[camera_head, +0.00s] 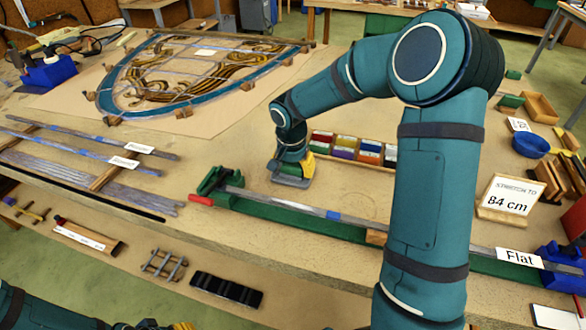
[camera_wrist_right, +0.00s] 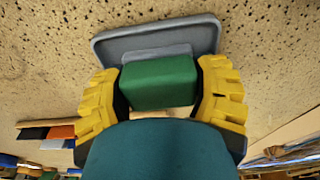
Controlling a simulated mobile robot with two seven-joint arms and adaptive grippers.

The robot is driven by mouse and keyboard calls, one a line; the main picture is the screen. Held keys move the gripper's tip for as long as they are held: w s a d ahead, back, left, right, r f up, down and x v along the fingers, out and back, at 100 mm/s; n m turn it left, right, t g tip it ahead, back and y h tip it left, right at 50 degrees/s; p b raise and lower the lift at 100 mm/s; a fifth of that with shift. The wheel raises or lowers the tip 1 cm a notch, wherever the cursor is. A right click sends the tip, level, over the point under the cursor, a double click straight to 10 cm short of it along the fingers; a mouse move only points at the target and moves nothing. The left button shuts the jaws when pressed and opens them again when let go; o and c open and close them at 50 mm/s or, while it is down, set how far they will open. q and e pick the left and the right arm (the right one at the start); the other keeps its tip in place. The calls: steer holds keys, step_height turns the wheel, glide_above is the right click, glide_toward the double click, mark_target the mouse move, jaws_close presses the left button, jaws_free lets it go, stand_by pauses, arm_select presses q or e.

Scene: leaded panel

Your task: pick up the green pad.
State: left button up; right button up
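The green pad (camera_wrist_right: 160,82) is a block in the right wrist view, between the two yellow fingers of my right gripper (camera_wrist_right: 160,85). A flat grey tray (camera_wrist_right: 205,32) with a raised grey part lies beyond it on the speckled bench. The fingers flank the pad closely on both sides; I cannot tell whether they press on it. In the head view my right gripper (camera_head: 296,170) points down at the grey tray (camera_head: 285,180), and the pad is mostly hidden there. My left gripper (camera_head: 160,326) shows only as a sliver at the bottom edge.
A case of coloured blocks (camera_head: 352,150) stands just right of my right gripper. A long green bar fixture (camera_head: 300,222) runs in front. The leaded panel (camera_head: 190,75) lies at the back left. A sign (camera_head: 508,198) and a blue bowl (camera_head: 531,145) stand at the right.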

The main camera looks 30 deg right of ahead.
stand_by(0.3)
step_height(320, 180, up, 10)
steer(key=shift+r+p, duration=0.1)
steer(key=shift+p, duration=1.05)
steer(key=o, duration=0.3)
steer(key=shift+c, duration=0.8)
